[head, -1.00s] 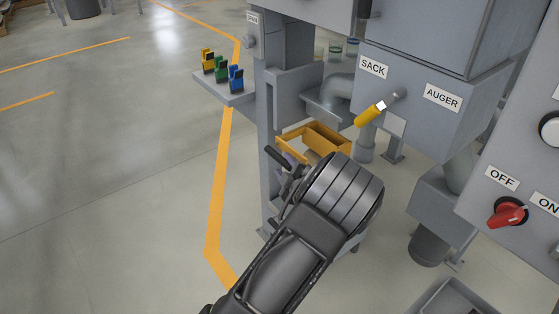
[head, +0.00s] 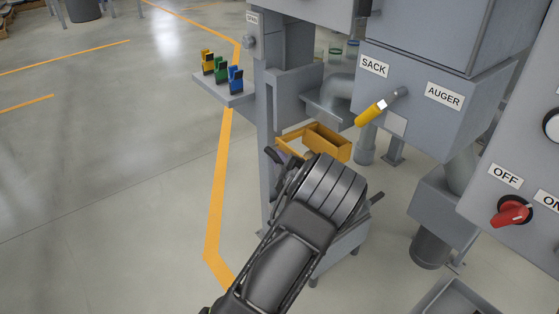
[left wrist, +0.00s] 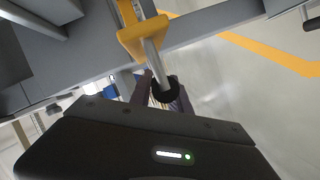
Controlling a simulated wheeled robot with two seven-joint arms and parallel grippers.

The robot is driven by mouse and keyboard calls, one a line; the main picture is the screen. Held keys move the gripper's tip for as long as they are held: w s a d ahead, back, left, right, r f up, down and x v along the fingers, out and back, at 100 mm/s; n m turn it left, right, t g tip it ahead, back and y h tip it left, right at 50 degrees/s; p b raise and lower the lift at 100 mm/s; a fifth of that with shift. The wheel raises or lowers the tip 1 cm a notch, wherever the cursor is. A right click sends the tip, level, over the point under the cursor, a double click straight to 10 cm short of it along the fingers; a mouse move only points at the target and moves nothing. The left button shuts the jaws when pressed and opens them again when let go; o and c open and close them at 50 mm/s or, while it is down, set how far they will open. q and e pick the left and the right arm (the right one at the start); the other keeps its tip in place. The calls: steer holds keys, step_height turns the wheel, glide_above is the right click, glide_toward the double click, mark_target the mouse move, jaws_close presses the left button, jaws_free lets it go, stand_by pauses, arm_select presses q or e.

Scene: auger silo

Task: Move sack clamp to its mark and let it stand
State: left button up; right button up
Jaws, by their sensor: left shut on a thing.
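In the left wrist view, my left gripper (left wrist: 160,92) is shut on the black knob (left wrist: 163,91) at the end of a grey rod. I take this for the handle of the sack clamp. The rod runs up into a yellow part (left wrist: 145,35). An orange frame (head: 337,144) shows just beyond my wrist, below the grey spout. I cannot make out the clamp's mark. My right gripper is not in view.
A yellow-handled lever (head: 372,112) sits below the SACK label (head: 373,66). A red switch (head: 512,211) is on the panel at right. Yellow, green and blue clips (head: 221,70) stand on a small shelf. The floor at left is clear.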

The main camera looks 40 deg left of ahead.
arm_select(q)
jaws_close()
stand_by(0.9)
